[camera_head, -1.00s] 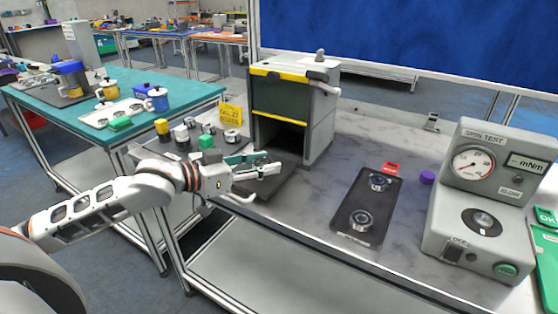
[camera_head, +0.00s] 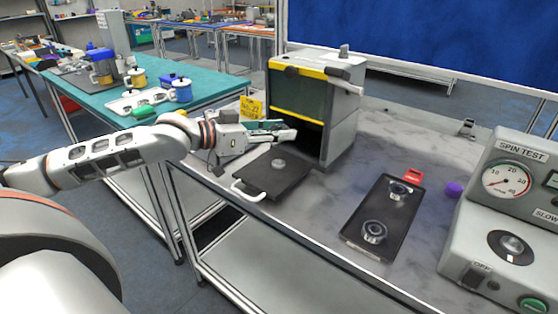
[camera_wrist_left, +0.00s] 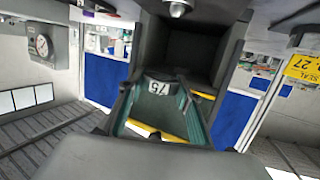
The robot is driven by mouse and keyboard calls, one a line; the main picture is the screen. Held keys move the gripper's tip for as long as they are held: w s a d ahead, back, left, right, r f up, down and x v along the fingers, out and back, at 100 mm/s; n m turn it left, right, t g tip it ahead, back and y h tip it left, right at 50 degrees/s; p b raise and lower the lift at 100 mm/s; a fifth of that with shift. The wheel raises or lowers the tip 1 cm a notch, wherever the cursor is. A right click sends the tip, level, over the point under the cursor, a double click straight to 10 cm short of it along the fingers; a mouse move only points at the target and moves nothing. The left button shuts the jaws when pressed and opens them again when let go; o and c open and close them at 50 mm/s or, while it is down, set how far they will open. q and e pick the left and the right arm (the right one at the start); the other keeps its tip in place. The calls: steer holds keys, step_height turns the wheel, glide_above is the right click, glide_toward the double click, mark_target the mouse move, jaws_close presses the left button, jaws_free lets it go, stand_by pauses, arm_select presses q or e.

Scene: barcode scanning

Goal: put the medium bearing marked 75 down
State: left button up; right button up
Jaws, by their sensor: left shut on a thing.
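My left gripper (camera_head: 288,132) reaches in from the left, just in front of the grey press-like cabinet (camera_head: 345,125), beside its dark lower opening. In the left wrist view its green fingers are shut on the medium bearing (camera_wrist_left: 160,88), which shows a white label reading 75, upside down. My right gripper is out of view.
A black tray (camera_head: 352,236) holding two bearings lies to the right, with a red piece (camera_head: 413,176) and a purple piece (camera_head: 454,189) near it. The spin tester (camera_head: 490,245) stands at the far right. The marble table (camera_head: 325,195) is clear between plate and tray.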

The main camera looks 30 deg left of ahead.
arm_select(q)
step_height(320, 180, down, 3)
steer(key=shift+f, duration=0.15)
steer(key=shift+f+b, duration=0.4)
steer(key=shift+f, duration=0.25)
step_height(320, 180, down, 3)
steer(key=shift+f, duration=0.4)
steer(key=o, duration=1.2)
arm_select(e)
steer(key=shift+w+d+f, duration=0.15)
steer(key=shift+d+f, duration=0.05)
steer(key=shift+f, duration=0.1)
